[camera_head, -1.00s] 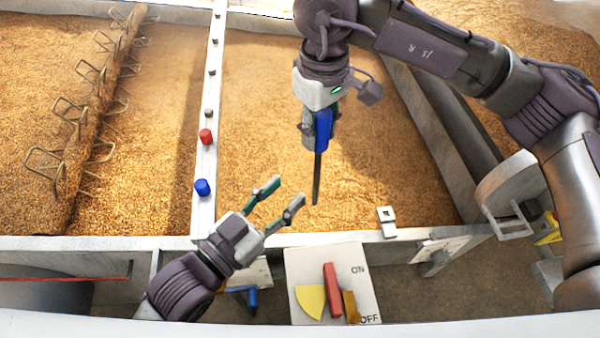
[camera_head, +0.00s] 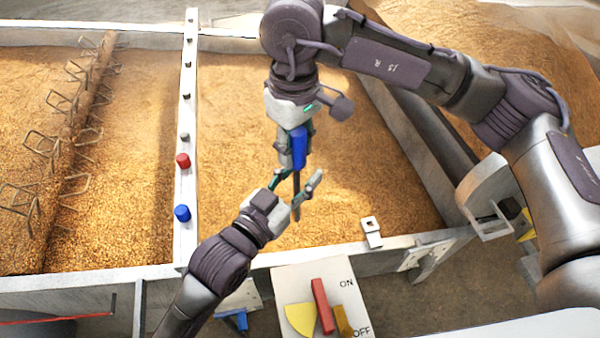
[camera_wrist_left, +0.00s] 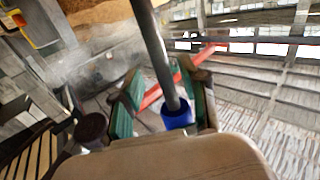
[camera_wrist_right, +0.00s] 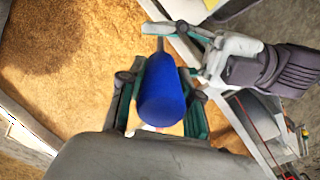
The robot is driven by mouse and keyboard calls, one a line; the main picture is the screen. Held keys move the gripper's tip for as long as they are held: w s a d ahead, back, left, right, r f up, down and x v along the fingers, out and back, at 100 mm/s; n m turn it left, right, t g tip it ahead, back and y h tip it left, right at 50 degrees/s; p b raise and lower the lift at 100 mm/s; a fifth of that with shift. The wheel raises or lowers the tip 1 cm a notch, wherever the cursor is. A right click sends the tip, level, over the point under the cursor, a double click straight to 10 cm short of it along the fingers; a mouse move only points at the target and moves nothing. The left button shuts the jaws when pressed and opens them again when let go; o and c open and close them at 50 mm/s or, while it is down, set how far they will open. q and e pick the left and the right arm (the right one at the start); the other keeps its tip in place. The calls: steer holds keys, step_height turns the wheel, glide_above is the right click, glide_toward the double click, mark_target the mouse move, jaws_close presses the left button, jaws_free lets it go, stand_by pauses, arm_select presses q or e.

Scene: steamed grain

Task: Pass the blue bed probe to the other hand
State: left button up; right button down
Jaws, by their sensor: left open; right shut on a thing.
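The bed probe has a blue handle (camera_head: 298,146) and a thin dark shaft (camera_head: 297,190) pointing down. My right gripper (camera_head: 293,160) is shut on the handle and holds the probe above the grain; the blue handle (camera_wrist_right: 161,92) sits between its green-padded fingers in the right wrist view. My left gripper (camera_head: 300,181) is open, its fingers on either side of the shaft just below the handle. In the left wrist view the shaft (camera_wrist_left: 158,55) runs between the spread fingers to the blue part (camera_wrist_left: 177,115). Whether a finger touches the shaft is not clear.
A white rail (camera_head: 187,110) carries a red peg (camera_head: 183,160) and a blue peg (camera_head: 182,213). An ON/OFF panel (camera_head: 290,280) with a red lever (camera_head: 322,305) is below the left gripper. A front wall (camera_head: 110,282) edges the grain bed (camera_head: 360,160).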

arm_select(q)
jaws_close()
arm_select(e)
steer(key=c, duration=0.7)
jaws_free()
